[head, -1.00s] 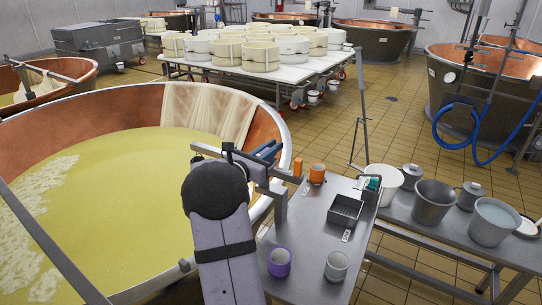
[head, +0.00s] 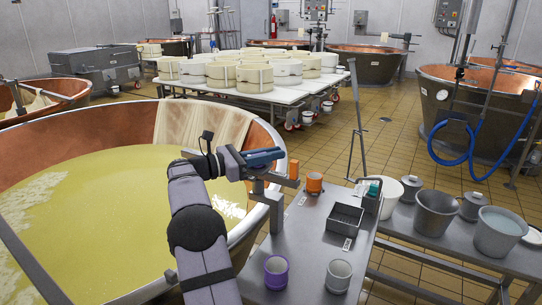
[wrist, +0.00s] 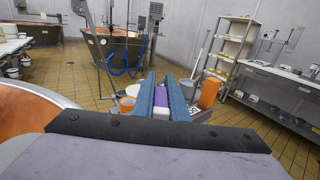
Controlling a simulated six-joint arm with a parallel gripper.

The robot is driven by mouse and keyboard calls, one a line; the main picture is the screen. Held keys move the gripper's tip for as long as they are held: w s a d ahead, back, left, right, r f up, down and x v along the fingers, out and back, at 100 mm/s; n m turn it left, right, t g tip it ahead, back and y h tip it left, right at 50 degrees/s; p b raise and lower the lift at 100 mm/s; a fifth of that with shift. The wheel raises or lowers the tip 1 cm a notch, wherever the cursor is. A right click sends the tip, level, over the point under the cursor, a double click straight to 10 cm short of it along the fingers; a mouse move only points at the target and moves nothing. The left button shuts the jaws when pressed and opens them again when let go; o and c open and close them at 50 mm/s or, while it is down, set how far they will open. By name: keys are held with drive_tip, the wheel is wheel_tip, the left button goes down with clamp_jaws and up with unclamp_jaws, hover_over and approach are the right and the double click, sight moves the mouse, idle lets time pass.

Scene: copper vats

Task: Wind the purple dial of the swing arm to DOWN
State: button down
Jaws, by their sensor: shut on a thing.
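My gripper (head: 268,157) is at the rim of the near copper vat, over the grey bracket of the swing arm (head: 275,205). In the wrist view, its two blue fingers (wrist: 163,104) are shut on the purple dial (wrist: 164,99), which shows as a purple piece with a white part between them. In the head view, the fingers hide the dial. No DOWN mark or pointer is readable, so I cannot tell the dial's setting.
An orange block (head: 294,169) stands right of my gripper. The steel table (head: 315,235) holds an orange cup (head: 314,183), a purple-banded cup (head: 276,270), a grey cup (head: 339,275) and a dark tray (head: 345,218). The near vat (head: 262,205) lies left and below.

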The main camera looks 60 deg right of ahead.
idle(0.5)
drive_tip(key=c, duration=1.8)
unclamp_jaws()
drive_tip(key=shift+s, duration=0.1)
drive_tip(key=shift+o, duration=0.2)
drive_tip(key=shift+b+v, duration=0.7)
drive_tip(key=shift+v, duration=3)
drive_tip(key=shift+d, duration=0.1)
